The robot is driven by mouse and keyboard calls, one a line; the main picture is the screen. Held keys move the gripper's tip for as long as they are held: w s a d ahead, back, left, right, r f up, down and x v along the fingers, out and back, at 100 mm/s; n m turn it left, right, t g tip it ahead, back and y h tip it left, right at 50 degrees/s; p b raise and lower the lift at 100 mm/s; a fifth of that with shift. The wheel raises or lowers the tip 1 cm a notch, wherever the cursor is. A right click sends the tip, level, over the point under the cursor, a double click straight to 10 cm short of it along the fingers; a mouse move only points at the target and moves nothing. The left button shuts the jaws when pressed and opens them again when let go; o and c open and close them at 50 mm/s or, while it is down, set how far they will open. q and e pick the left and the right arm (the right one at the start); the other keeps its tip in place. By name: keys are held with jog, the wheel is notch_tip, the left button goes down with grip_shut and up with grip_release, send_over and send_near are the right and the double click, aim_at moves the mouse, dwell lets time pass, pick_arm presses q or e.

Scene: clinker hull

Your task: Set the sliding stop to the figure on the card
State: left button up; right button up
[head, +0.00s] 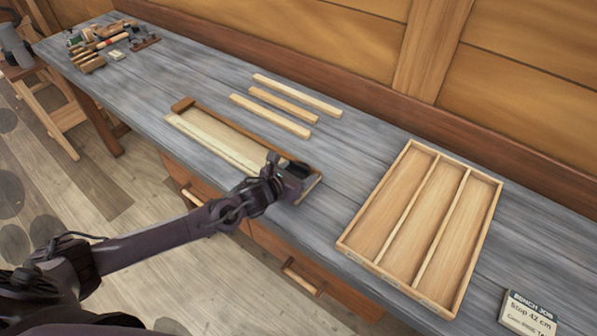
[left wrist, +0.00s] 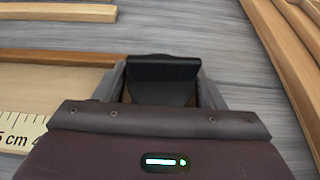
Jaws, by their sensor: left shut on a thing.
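The card (head: 528,313) lies at the bottom right of the head view and reads "Stop 42 cm", with a smaller line under it that I cannot fully read. The measuring board (head: 213,142) is a long shallow wooden piece with a pale scale strip along its front. My left gripper (head: 290,178) is at the board's right end. In the left wrist view, its two grey fingers are shut on a dark block, the sliding stop (left wrist: 163,72). Part of the scale (left wrist: 20,132) shows left of the gripper, with "5 cm" legible. The stop's exact reading is hidden. My right gripper is out of view.
A wooden tray (head: 411,208) with three empty compartments stands right of the board. Several pale wooden strips (head: 297,95) lie behind the board. Assorted tools (head: 100,42) sit at the bench's far left. Bare bench lies between board and tray.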

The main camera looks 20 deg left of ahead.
pick_arm(q)
jog(key=shift+c, duration=0.6)
jog(key=a+b, duration=0.1)
jog(key=w+a, duration=0.1)
jog(key=a, duration=0.1)
jog(key=shift+w+a+f+b, duration=0.1)
jog(key=shift+w+a+b, duration=0.05)
jog(key=shift+a+b, duration=0.2)
jog(key=shift+a, duration=0.1)
jog(key=o, duration=1.4)
jog(key=b+v, duration=0.1)
jog(key=v, duration=0.5)
jog(key=shift+s+a+b, duration=0.15)
jog(key=shift+s+b, duration=0.15)
jog(key=shift+s, duration=0.05)
jog(key=shift+s+a+r, duration=0.1)
jog(key=shift+s+r, duration=0.35)
jog(key=shift+r, duration=0.05)
